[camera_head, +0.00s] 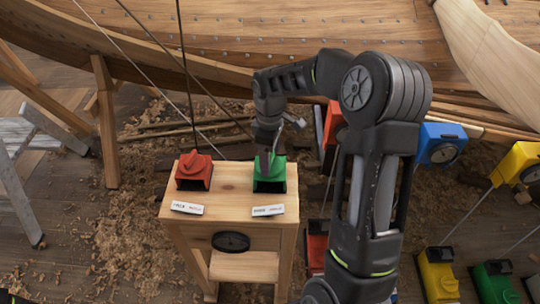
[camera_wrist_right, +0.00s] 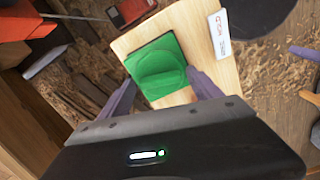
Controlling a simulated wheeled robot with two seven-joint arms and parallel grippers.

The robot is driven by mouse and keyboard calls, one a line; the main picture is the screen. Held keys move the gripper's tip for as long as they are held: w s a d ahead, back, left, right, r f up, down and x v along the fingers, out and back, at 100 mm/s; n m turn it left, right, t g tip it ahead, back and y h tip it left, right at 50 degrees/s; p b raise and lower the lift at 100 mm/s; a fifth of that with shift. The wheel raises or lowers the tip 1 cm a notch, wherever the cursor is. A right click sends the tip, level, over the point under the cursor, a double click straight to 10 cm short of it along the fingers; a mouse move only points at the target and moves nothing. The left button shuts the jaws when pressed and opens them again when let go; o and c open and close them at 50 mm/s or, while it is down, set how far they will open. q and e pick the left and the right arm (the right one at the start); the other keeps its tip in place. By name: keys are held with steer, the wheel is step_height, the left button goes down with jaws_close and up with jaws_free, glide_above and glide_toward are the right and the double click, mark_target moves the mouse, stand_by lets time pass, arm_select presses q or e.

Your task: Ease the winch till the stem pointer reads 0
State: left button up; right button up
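A green winch-like block (camera_head: 270,178) with a raised rounded part sits on the right of a small wooden stand's top. A red one (camera_head: 194,172) sits on the left. My right gripper (camera_head: 268,158) points down over the green block. In the right wrist view the green block (camera_wrist_right: 158,70) lies between the two purple fingers (camera_wrist_right: 163,88), which stand apart on either side of it. I cannot tell whether they touch it. A dark round dial (camera_head: 231,242) is on the stand's front, and its reading is too small to tell.
White labels (camera_head: 268,211) lie in front of both blocks, too small to read. Blue (camera_head: 442,142) and yellow (camera_head: 515,163) devices with dials stand at right. The planked hull (camera_head: 300,40) spans the back. Thin lines run down near the stand. Shavings cover the floor.

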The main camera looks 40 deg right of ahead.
steer(key=shift+o, duration=0.4)
step_height(320, 180, up, 8)
steer(key=shift+f+b, duration=0.1)
steer(key=shift+b, duration=0.45)
